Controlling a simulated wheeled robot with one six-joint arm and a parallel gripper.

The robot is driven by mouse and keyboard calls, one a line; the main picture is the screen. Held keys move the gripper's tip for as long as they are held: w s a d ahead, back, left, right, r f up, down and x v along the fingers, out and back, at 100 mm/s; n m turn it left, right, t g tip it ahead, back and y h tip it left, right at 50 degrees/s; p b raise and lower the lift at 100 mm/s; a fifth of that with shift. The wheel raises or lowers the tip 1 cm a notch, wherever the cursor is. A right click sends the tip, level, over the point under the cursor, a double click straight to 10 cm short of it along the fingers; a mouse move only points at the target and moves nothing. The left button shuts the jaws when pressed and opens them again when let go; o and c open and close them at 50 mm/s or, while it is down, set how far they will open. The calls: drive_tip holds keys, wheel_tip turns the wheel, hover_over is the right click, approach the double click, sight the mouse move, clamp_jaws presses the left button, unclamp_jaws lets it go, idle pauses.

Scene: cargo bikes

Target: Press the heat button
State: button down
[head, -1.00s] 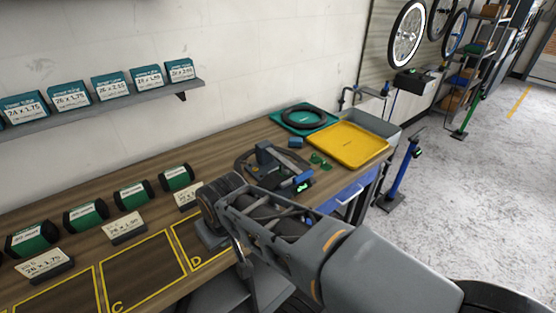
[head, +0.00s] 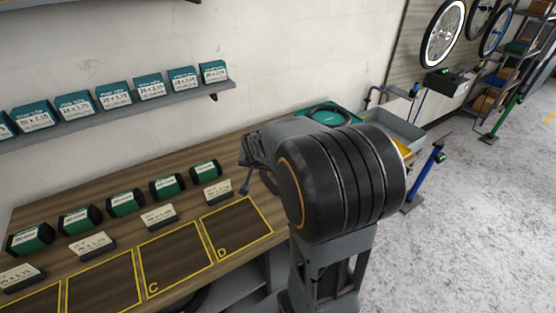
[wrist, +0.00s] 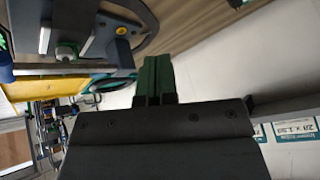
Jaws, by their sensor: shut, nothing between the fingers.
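In the wrist view, a dark bench device with a black ring (wrist: 148,22) and grey bars shows at the top left. A small round yellow button-like spot (wrist: 121,30) sits on it; I cannot read a label, so I cannot tell if it is the heat button. My gripper (wrist: 157,62) has its green fingers shut together with nothing between them. The fingertips are below and right of the yellow spot in that picture and look apart from the device. In the head view my arm hides the gripper and most of the device.
Green rolls (head: 125,202) with cards stand in a row along the bench. A wall shelf (head: 130,112) holds teal boxes. The marked squares (head: 238,228) at the front are empty.

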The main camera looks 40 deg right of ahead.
drive_tip(key=w+d+f+m+t+h+p, duration=0.1)
drive_tip(key=w+d+m+p, duration=0.1)
drive_tip(key=d, duration=0.5)
drive_tip(key=w+d+f+m+t+h+p, duration=0.1)
drive_tip(key=w+d+f+m+p, duration=0.1)
drive_tip(key=d, duration=0.5)
drive_tip(key=w+m+p, duration=0.1)
drive_tip(key=w+m, duration=0.1)
drive_tip(key=w, duration=0.1)
drive_tip(key=shift+w+d+f+m, duration=0.15)
drive_tip(key=shift+d+f+m, duration=0.15)
drive_tip(key=shift+d, duration=0.1)
drive_tip(key=shift+f, duration=0.1)
wheel_tip(320, 180, down, 8)
drive_tip(key=b, duration=0.8)
drive_tip(key=shift+f, duration=0.25)
drive_tip(key=shift+f, duration=0.15)
idle(0.4)
drive_tip(key=shift+f+b, duration=0.3)
drive_tip(key=shift+b, duration=0.1)
